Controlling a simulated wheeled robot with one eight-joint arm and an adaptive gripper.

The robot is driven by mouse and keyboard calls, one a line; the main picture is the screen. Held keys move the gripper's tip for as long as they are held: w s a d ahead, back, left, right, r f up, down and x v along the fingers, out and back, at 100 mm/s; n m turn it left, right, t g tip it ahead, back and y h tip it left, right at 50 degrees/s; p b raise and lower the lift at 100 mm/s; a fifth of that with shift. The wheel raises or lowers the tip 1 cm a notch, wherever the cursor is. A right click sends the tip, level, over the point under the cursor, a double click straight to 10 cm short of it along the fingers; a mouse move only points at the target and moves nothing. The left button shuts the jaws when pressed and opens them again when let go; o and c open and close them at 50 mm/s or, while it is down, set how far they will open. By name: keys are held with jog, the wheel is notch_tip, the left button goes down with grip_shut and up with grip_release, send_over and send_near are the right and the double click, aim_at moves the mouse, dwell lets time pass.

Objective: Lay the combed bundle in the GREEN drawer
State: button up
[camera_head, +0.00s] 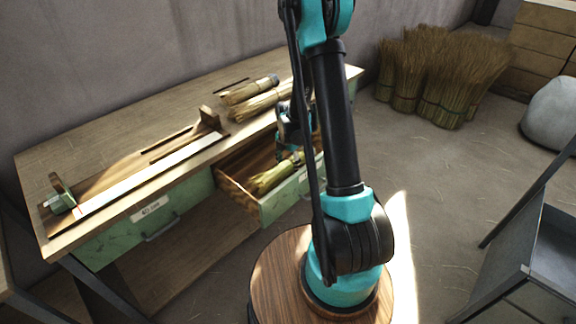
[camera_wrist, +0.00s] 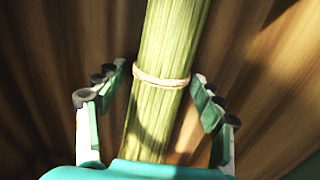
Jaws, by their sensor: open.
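The open drawer (camera_head: 290,197) has a green front and a brown wooden inside, and it sticks out from under the bench. A yellow-green bundle (camera_head: 268,179) lies in it. In the wrist view the bundle (camera_wrist: 160,105) runs lengthwise between my fingers, with a pale tie band around it. My gripper (camera_wrist: 157,84) is open, one finger on each side of the bundle, with gaps visible. In the head view my gripper (camera_head: 293,147) is low over the drawer, partly hidden by my arm.
A second green drawer (camera_head: 150,225) with a label is shut at the left. On the bench (camera_head: 120,125) are a long wooden fixture (camera_head: 140,172) and pale bundles (camera_head: 258,100). Several brush sheaves (camera_head: 440,85) stand on the floor at the back right.

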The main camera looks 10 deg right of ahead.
notch_tip(320, 180, up, 12)
dwell(0.8)
jog(key=shift+a, duration=0.1)
dwell(0.8)
